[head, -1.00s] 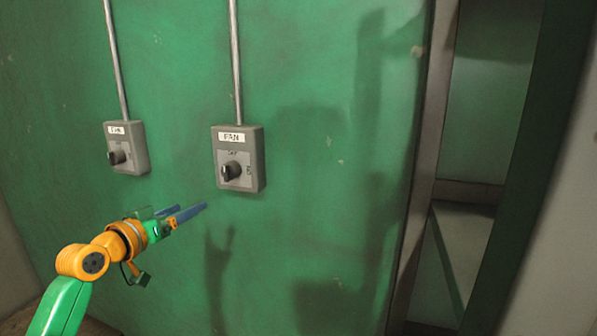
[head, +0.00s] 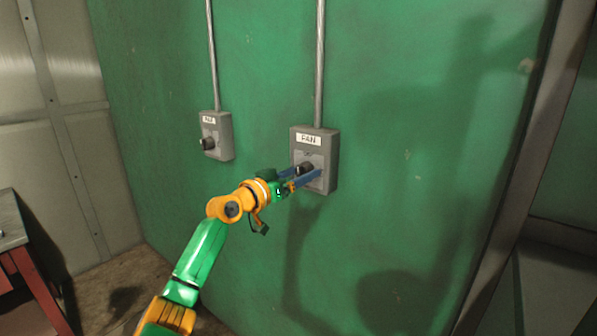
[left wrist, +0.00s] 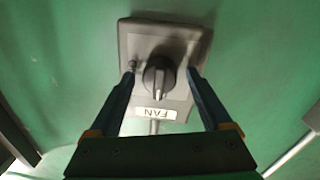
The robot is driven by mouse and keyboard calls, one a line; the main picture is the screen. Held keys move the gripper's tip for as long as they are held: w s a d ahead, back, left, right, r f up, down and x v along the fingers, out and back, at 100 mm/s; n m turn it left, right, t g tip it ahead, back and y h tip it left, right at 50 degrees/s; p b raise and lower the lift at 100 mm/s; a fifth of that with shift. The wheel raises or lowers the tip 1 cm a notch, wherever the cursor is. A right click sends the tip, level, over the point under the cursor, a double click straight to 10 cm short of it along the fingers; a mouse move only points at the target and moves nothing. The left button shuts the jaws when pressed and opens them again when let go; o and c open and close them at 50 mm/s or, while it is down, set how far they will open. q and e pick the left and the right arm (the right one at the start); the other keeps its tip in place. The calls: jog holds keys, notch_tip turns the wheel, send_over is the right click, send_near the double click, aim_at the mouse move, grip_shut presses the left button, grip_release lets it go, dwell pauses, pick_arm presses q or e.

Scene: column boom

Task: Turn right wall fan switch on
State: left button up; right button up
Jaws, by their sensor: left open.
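The right fan switch (head: 314,159) is a grey box labelled FAN on the green wall, with a dark rotary knob (head: 304,169). My left gripper (head: 303,176) is at this box, its blue fingers open on either side of the knob. In the left wrist view, the knob (left wrist: 158,76) sits between the two open fingertips (left wrist: 161,75), with a gap on each side. The box (left wrist: 180,42) appears upside down there. The left fan switch (head: 216,136) is a similar grey box with its own knob. My right gripper is not in view.
Metal conduits (head: 319,60) run up the wall from both boxes. A table with a red leg (head: 40,290) stands at the lower left. A metal door frame (head: 520,170) edges the wall on the right. The wall right of the switch is clear.

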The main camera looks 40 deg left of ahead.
pick_arm(q)
grip_shut()
